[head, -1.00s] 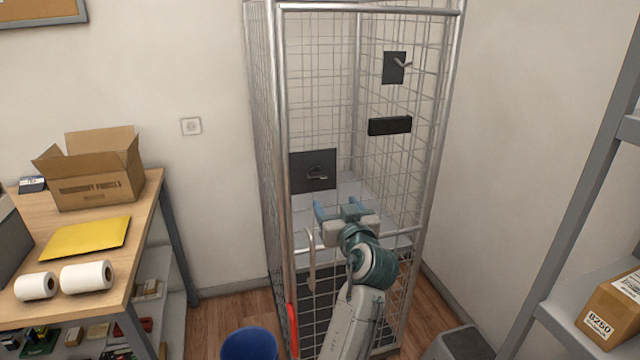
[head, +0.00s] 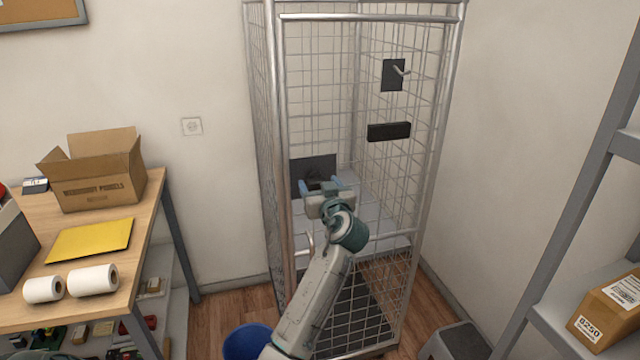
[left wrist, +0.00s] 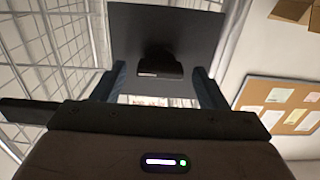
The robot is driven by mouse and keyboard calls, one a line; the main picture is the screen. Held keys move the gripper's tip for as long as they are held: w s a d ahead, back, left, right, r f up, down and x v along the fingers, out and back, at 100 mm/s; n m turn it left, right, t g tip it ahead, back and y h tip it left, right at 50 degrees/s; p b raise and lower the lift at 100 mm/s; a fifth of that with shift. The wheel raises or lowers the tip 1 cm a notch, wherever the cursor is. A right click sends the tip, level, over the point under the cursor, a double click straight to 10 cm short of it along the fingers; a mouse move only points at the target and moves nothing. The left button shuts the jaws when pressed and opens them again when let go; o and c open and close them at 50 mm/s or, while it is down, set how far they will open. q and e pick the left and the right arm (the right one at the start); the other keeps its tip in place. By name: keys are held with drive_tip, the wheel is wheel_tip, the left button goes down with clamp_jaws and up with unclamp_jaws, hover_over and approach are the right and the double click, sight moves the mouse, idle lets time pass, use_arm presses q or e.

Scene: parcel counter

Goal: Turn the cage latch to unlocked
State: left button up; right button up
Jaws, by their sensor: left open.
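The cage latch is a dark square plate (head: 318,165) with a small dark handle, on the front left of the wire cage (head: 375,17). The plate also shows in the left wrist view (left wrist: 205,35), with the dark latch handle (left wrist: 160,64) standing out from it. My left gripper (head: 320,184) is in front of the plate's lower part and hides much of the handle in the head view. In the left wrist view its open fingers (left wrist: 160,75) stand either side of the handle, apart from it. I cannot tell the latch's lock state. My right gripper is not in view.
A plate with a lever (head: 393,75) and a black bar (head: 389,131) are on the cage's right side. A table (head: 150,215) with an open carton (head: 97,185) stands left. A blue bin (head: 248,340) is on the floor. A shelf rack (head: 575,215) stands right.

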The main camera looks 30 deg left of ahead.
use_arm(q)
drive_tip(key=c, duration=1)
